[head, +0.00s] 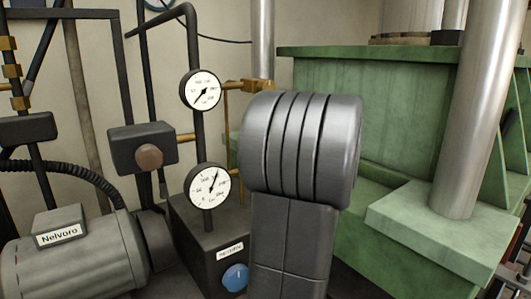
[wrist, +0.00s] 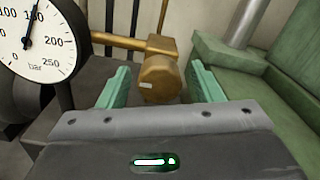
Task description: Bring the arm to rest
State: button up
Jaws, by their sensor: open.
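My gripper (wrist: 158,70) shows in the wrist view with its two green fingers spread apart. A brass fitting with a round end (wrist: 160,80) appears in the gap between the fingers. I cannot tell how far beyond the fingertips it is, and no contact shows. In the head view my grey arm link stands upright in the middle and hides my gripper. Part of a brass fitting (head: 258,86) shows just above and behind the arm link.
Two pressure gauges, an upper one (head: 201,90) and a lower one (head: 208,186), sit on a dark pipe left of my arm. A motor (head: 75,258) is at lower left. A green press frame (head: 400,110) with a steel column (head: 480,110) fills the right.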

jog(key=m+p, duration=0.2)
jog(key=p, duration=0.2)
jog(key=shift+r+m, duration=0.15)
jog(key=shift+m, duration=0.25)
jog(key=shift+m+p, duration=0.45)
jog(key=shift+m, duration=0.05)
jog(key=shift+f, duration=0.2)
